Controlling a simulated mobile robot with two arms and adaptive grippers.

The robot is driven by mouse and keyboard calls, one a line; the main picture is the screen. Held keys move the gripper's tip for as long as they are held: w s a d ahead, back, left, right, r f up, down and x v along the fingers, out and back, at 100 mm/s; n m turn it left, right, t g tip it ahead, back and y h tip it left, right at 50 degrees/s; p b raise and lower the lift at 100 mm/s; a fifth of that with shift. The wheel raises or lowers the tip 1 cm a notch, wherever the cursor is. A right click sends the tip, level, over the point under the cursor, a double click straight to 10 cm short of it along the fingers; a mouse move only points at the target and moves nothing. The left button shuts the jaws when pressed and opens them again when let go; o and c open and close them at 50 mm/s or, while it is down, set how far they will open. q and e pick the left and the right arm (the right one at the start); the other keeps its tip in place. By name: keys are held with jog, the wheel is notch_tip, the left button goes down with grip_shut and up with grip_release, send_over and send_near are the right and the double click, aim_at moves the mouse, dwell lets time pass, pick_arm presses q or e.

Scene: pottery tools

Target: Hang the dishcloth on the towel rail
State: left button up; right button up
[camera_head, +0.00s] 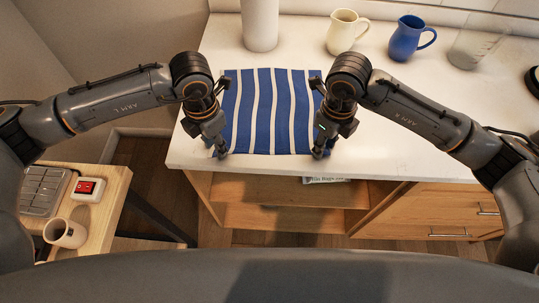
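The dishcloth (268,112), blue with wavy white stripes, lies spread on the white countertop in the head view, close to its front edge. My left gripper (220,153) points down at the cloth's front left corner. My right gripper (318,154) points down at its front right corner. Both sets of fingertips are at or very close to the cloth. The fingers are small and dark, so I cannot tell whether they are open or have cloth between them. I cannot make out a towel rail in this view.
On the countertop (420,125) behind the cloth stand a white cylinder (260,24), a cream jug (342,33), a blue jug (405,40) and a clear beaker (470,48). A wooden side table (110,195) at left holds a cup (62,233) and a red switch (87,188).

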pick_arm(q)
jog(key=shift+f, duration=0.15)
grip_shut()
pick_arm(e)
jog(key=shift+f, duration=0.15)
grip_shut()
pick_arm(q)
jog(key=shift+a, duration=0.1)
pick_arm(e)
jog(key=shift+s, duration=0.1)
pick_arm(q)
jog(key=shift+s, duration=0.15)
pick_arm(e)
jog(key=shift+d+f, duration=0.1)
jog(key=shift+f, duration=0.05)
dwell(0.3)
